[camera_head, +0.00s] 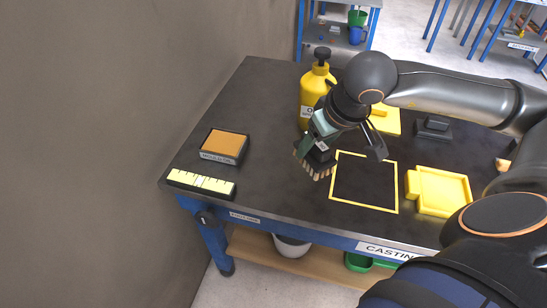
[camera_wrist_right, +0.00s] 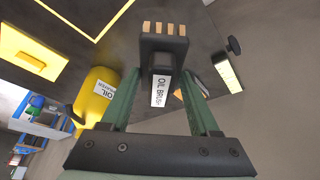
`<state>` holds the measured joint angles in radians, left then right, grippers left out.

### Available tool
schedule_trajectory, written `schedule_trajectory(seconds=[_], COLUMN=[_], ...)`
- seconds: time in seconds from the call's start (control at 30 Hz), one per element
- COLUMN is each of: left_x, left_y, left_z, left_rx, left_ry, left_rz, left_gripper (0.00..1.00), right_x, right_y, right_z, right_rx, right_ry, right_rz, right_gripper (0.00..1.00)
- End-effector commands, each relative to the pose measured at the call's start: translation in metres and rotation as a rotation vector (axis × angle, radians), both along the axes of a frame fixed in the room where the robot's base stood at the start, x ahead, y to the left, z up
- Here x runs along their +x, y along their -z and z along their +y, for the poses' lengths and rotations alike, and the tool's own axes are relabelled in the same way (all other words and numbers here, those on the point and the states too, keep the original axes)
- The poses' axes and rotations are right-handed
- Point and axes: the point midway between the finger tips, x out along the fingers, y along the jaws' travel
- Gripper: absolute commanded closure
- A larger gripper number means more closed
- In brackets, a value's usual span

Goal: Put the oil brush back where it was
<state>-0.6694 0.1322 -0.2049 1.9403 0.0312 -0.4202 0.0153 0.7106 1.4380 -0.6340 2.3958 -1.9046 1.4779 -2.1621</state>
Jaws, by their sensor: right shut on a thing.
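The oil brush (camera_head: 319,158) has a dark block body and tan bristles that point down. My right gripper (camera_head: 316,146) is shut on it and holds it over the dark table, left of the yellow square outline. In the right wrist view the brush (camera_wrist_right: 164,50) sits between the two green fingers (camera_wrist_right: 160,85), with its "OIL BRUSH" label showing. How high the bristles are above the table is hard to tell. My left gripper is not in view.
A yellow oil bottle (camera_head: 311,95) with a black pump stands close behind the gripper. A yellow square outline (camera_head: 364,208) and a yellow tray (camera_head: 441,190) lie to the right. An orange-topped block (camera_head: 223,146) and a yellow scale strip (camera_head: 201,183) lie left. Table between is clear.

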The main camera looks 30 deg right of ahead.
Motion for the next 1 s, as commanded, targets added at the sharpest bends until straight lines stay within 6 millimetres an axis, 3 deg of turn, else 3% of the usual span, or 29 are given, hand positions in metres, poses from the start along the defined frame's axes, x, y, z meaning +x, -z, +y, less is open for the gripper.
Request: schedule_trajectory(seconds=[0.37,0.5,0.7,0.87,1.0], left_x=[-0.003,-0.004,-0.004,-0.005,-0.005], left_y=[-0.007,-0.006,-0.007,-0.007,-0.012], left_z=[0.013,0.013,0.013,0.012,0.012], left_rx=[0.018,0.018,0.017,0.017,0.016], left_ry=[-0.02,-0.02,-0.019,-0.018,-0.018], left_rz=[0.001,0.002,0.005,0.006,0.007], left_gripper=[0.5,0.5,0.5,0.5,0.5], right_x=[0.072,0.093,0.11,0.116,0.116], right_y=[0.031,0.061,0.082,0.09,0.11], right_z=[0.016,0.019,0.021,0.023,0.022], right_rx=[0.004,0.002,0.0,0.0,-0.001], right_ry=[-0.001,0.001,0.001,0.0,0.001], right_rz=[0.002,0.003,0.0,0.001,0.005], right_gripper=[0.83,0.83,0.83,0.83,0.83])
